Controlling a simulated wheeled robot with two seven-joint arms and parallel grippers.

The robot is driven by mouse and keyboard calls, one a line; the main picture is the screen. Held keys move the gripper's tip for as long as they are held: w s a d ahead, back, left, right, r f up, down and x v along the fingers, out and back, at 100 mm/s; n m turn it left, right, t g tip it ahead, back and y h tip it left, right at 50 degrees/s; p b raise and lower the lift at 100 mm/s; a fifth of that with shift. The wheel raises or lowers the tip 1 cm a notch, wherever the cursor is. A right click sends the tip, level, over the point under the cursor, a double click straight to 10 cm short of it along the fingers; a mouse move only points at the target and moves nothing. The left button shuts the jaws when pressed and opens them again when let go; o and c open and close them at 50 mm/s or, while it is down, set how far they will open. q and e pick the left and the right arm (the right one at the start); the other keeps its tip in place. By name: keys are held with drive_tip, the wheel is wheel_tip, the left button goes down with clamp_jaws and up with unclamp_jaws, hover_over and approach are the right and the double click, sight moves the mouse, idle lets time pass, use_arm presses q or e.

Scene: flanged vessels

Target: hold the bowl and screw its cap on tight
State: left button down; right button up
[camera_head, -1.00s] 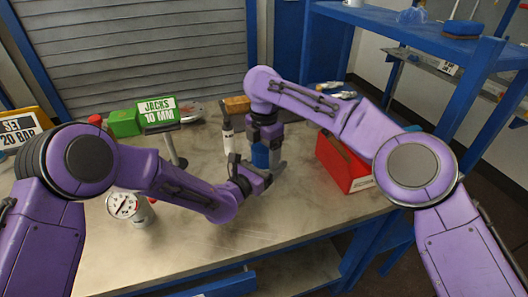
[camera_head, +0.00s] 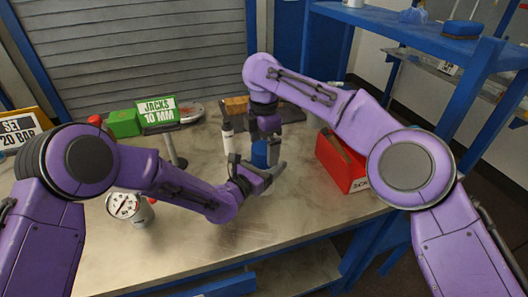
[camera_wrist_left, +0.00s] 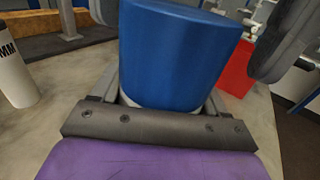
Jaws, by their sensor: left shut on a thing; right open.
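A blue cylindrical cap (camera_head: 260,153) stands upright on the bench; it fills the middle of the left wrist view (camera_wrist_left: 178,55). Under it a thin pale band of the bowl (camera_wrist_left: 128,100) shows; the rest is hidden by my left gripper. My left gripper (camera_head: 268,174) is shut on the bowl, low down, from the left and front. My right gripper (camera_head: 265,132) points down from above and is open, with its fingers at either side of the cap's top. Its dark fingers show at the top corners of the left wrist view. I cannot tell whether the cap sits fully down.
A white cylinder (camera_head: 228,137) stands close at the left. A red box (camera_head: 340,162) is at the right and a pressure gauge (camera_head: 124,205) at the left front. A green sign (camera_head: 159,110) and wooden block (camera_head: 236,105) are behind.

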drive_tip(key=shift+r, duration=0.95)
drive_tip(key=shift+c, duration=0.5)
wheel_tip(320, 180, up, 3)
drive_tip(key=n, duration=0.3)
drive_tip(key=shift+r, duration=0.2)
drive_tip(key=shift+f, duration=4.05)
drive_tip(key=c, duration=1.1)
drive_tip(key=m, duration=0.3)
